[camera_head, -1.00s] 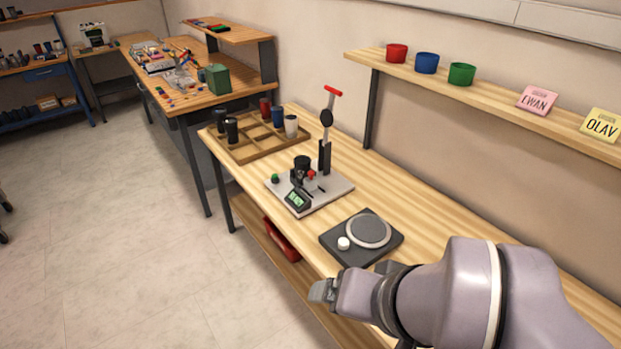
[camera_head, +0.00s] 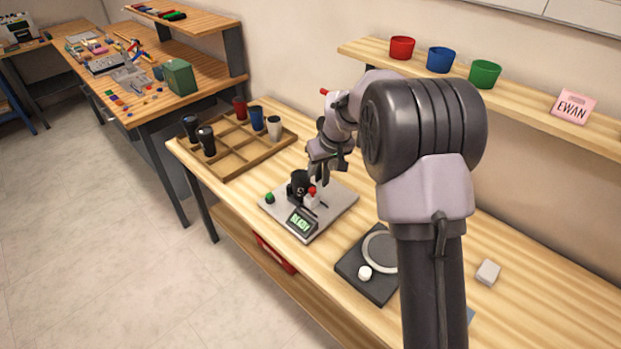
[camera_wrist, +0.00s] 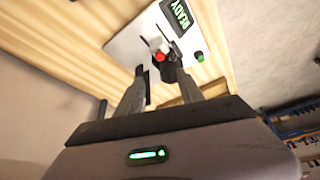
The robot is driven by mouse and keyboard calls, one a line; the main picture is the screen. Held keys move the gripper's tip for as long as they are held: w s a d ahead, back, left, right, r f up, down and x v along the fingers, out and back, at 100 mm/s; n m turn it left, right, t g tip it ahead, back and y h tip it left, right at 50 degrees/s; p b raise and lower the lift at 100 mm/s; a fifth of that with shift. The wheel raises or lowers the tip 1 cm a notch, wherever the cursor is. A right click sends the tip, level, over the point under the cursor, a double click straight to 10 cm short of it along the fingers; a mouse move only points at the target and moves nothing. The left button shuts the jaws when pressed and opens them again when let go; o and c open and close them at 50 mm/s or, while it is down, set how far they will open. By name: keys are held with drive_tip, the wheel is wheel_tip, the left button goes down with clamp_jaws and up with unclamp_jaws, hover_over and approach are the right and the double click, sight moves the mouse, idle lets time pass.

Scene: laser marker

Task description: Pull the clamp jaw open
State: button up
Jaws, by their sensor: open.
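The laser marker's light grey base plate (camera_head: 335,208) stands on the bench; it also shows in the wrist view (camera_wrist: 128,48). On it are a black clamp part (camera_head: 297,184), a small red knob (camera_head: 312,191) on a pale block, a green button (camera_head: 269,197) and a lit display (camera_head: 301,222) that reads READY in the wrist view (camera_wrist: 180,14). My gripper (camera_head: 324,176) is open and empty, just above and behind the clamp. In the wrist view, the red knob (camera_wrist: 160,57) and black part (camera_wrist: 171,73) lie beyond my fingertips (camera_wrist: 162,82). My arm hides most of the marker's column.
A wooden divided tray (camera_head: 228,160) with several cups stands left of the marker. A dark scale (camera_head: 366,280) with a round plate is in front to the right, partly behind my arm. A shelf (camera_head: 520,112) with cups runs along the wall.

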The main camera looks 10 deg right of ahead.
sight(313, 190)
drive_tip(key=b+x, duration=0.3)
drive_tip(key=x, duration=1.1)
drive_tip(key=shift+f, duration=0.2)
clamp_jaws()
idle(0.6)
